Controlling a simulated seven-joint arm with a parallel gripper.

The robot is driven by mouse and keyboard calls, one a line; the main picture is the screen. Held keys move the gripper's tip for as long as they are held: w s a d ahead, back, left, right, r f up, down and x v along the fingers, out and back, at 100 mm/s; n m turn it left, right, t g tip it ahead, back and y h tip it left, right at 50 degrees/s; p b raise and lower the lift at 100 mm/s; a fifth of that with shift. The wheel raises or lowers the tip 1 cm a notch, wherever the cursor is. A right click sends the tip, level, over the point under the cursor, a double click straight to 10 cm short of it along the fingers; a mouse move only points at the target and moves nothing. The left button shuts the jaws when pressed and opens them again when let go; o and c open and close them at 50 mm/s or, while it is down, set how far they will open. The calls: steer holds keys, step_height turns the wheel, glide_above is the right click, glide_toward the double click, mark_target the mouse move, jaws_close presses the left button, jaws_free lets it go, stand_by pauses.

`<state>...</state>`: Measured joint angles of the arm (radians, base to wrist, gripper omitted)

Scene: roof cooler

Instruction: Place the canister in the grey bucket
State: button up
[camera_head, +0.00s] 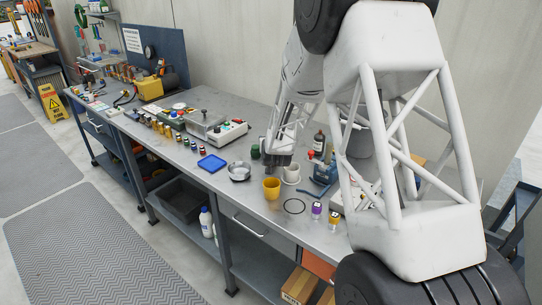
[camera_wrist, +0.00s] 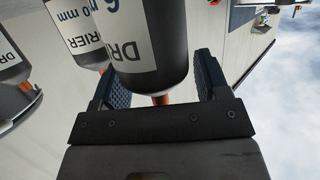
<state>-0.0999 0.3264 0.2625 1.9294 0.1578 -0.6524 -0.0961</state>
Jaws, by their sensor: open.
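In the wrist view, a dark canister (camera_wrist: 167,75) with a white label reading "DRIER" and a copper-coloured end stands large and close. It shows between the two spread fingers of my gripper (camera_wrist: 160,82); I cannot tell whether either finger touches it. In the head view, the end of my arm is low over the bench, and its jaws are too small and dark to read. A grey rounded shape (camera_head: 360,141) shows partly behind my arm's white frame; I cannot tell if it is the grey bucket.
More labelled canisters (camera_wrist: 72,25) crowd the left of the wrist view. On the bench (camera_head: 213,186) are a yellow cup (camera_head: 272,189), a white mug (camera_head: 292,174), a metal bowl (camera_head: 239,172), a blue tray (camera_head: 212,163) and a dark bottle (camera_head: 319,141). My arm hides the right part.

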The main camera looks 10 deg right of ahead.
stand_by(0.4)
steer(key=shift+f, duration=0.1)
jaws_close()
